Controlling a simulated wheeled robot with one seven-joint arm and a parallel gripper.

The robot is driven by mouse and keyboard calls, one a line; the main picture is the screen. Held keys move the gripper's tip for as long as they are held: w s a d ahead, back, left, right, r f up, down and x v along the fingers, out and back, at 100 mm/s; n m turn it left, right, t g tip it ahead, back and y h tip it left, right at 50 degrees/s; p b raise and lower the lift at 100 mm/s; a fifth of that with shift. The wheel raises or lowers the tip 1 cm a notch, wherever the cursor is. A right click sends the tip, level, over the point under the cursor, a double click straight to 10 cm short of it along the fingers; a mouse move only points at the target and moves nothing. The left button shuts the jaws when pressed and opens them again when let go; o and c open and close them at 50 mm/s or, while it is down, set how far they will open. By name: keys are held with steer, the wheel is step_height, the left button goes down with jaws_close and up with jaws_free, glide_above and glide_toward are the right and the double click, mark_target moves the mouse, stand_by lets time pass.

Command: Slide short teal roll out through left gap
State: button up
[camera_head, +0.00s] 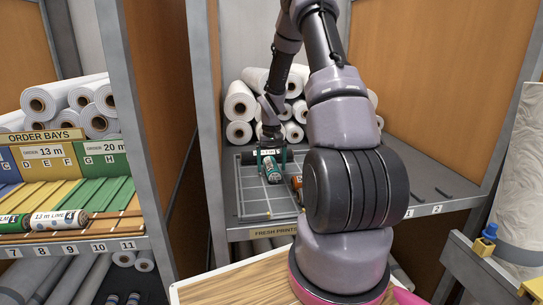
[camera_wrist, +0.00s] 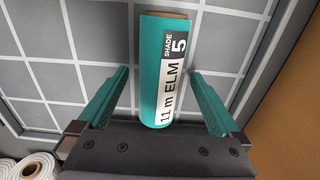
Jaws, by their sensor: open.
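A short teal roll labelled "11 m ELM" and "SHADE 5" (camera_wrist: 163,70) lies on a grey gridded mat (camera_wrist: 90,45) in the wrist view. In the head view the roll (camera_head: 272,173) lies on the mat (camera_head: 255,205) in the "FRESH PRINTS" bay. My gripper (camera_wrist: 160,75) is open, with one teal finger on each side of the roll and a visible space between each finger and it. In the head view my gripper (camera_head: 271,158) is over the roll. I cannot make out the left gap.
An orange-ended roll (camera_head: 297,182) lies just right of the teal roll, partly behind my arm. White rolls (camera_head: 240,107) are stacked behind the mat. A grey post (camera_head: 205,120) bounds the bay at left. Order bays (camera_head: 70,190) with rolls stand further left.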

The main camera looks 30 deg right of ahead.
steer(key=shift+f, duration=0.35)
steer(key=c, duration=1.5)
steer(key=shift+s+a+r, duration=0.1)
steer(key=shift+s+a, duration=0.35)
steer(key=shift+s, duration=1.15)
steer(key=shift+s+a+f, duration=0.1)
steer(key=shift+s+a, duration=0.4)
steer(key=shift+s, duration=1.1)
steer(key=shift+s+a+r, duration=0.1)
steer(key=shift+s+a, duration=0.35)
steer(key=shift+s, duration=1.15)
steer(key=shift+s+a, duration=0.45)
steer(key=shift+s, duration=1.15)
steer(key=shift+s+a, duration=0.5)
steer(key=shift+s, duration=1.1)
steer(key=shift+s+a, duration=0.45)
steer(key=shift+s, duration=1.15)
steer(key=shift+s, duration=0.1)
steer(key=shift+s+a, duration=0.1)
steer(key=shift+s, duration=0.3)
